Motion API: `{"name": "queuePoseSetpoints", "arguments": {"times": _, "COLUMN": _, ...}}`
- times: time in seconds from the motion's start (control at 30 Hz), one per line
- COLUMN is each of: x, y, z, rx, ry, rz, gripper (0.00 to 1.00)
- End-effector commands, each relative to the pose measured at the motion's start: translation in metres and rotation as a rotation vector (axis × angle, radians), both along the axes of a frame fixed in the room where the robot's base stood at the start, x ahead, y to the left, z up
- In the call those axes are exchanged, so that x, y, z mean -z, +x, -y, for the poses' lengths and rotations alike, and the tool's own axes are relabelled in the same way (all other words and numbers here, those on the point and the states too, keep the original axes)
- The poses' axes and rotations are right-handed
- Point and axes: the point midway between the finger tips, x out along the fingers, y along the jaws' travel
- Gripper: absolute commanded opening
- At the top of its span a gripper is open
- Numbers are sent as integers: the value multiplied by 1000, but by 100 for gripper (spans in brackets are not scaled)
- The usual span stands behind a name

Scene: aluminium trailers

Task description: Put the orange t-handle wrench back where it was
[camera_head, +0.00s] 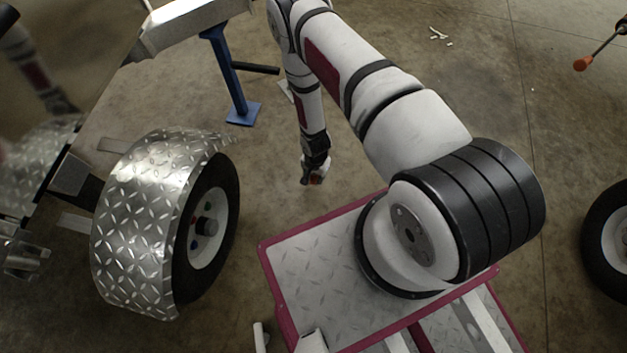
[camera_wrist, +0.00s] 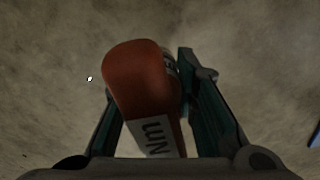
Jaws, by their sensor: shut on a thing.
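The orange t-handle wrench (camera_wrist: 140,80) is between the fingers of my gripper (camera_wrist: 150,92) in the wrist view. Its rounded orange-red end faces the camera, and a grey label with "Nm" shows on it. My gripper is shut on it. The rest of the wrench is hidden behind the orange part. In the head view my gripper (camera_head: 315,172) hangs low over the concrete floor, beyond the far edge of my base, with only a small spot of orange showing at it.
A trailer wheel (camera_head: 212,222) under a diamond-plate fender (camera_head: 140,215) stands at left. A blue support stand (camera_head: 232,85) is up and left of my gripper. Another wheel (camera_head: 612,230) and an orange-tipped rod (camera_head: 583,63) are at right. Floor around my gripper is clear.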

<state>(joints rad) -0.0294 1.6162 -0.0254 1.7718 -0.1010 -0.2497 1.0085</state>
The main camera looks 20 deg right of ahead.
Motion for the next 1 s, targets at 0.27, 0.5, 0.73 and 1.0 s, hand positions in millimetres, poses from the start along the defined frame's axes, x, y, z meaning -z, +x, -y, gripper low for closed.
{"name": "queuePoseSetpoints", "arguments": {"times": 0.27, "x": 10, "y": 9, "z": -2, "rx": -2, "ry": 0, "rz": -1, "gripper": 0}}
{"name": "queuePoseSetpoints", "arguments": {"times": 0.5, "x": 37, "y": 9, "z": -2, "rx": -1, "ry": 0, "rz": -1, "gripper": 0}}
{"name": "queuePoseSetpoints", "arguments": {"times": 0.73, "x": 35, "y": 10, "z": -2, "rx": -1, "ry": 0, "rz": 0, "gripper": 0}}
{"name": "queuePoseSetpoints", "arguments": {"times": 1.0, "x": 37, "y": 9, "z": -2, "rx": -1, "ry": 0, "rz": 0, "gripper": 47}}
